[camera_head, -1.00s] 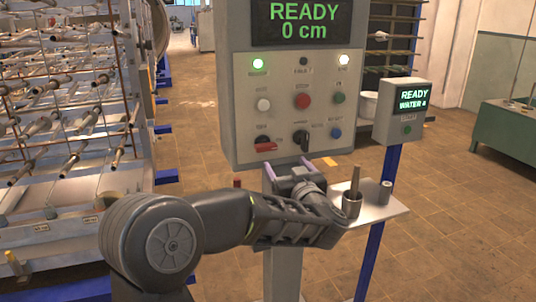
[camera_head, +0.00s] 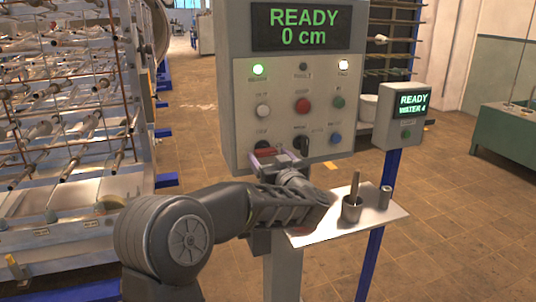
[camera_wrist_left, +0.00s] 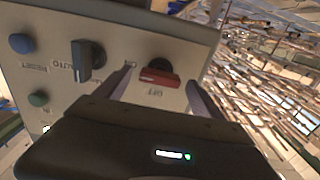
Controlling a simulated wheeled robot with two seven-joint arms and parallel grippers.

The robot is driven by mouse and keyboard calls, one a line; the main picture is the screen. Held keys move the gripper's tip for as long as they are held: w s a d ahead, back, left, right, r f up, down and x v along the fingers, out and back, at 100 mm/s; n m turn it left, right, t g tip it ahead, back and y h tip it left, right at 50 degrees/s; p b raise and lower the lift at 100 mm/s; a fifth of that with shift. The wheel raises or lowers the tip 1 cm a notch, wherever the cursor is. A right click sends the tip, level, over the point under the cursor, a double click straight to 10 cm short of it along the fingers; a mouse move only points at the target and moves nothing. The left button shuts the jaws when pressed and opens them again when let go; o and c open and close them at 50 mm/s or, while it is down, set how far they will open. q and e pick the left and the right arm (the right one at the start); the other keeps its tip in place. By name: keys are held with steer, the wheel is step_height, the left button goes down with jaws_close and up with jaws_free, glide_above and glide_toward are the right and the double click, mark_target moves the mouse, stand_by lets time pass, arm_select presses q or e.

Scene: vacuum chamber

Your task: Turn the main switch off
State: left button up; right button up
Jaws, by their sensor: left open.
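The main switch (camera_head: 266,150) has a red handle and sits at the bottom left of the grey control panel (camera_head: 237,120). In the left wrist view the red handle (camera_wrist_left: 160,77) lies across between my two fingers, with an "OFF" label beside it. My left gripper (camera_head: 268,159) is open in front of the switch, one finger on each side of the handle. I cannot tell whether the fingers touch it. In the head view the gripper partly covers the switch. My right gripper is not in view.
A black selector knob (camera_wrist_left: 88,58) sits close beside the switch, with blue (camera_wrist_left: 21,43) and green (camera_wrist_left: 38,98) buttons beyond. A metal shelf (camera_head: 345,236) holding a cup with a rod (camera_head: 352,208) is right of my wrist. A rack of rods (camera_head: 60,130) stands left.

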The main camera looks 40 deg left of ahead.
arm_select(q)
steer(key=shift+w+a, duration=0.4)
steer(key=shift+a, duration=0.15)
steer(key=c, duration=1.4)
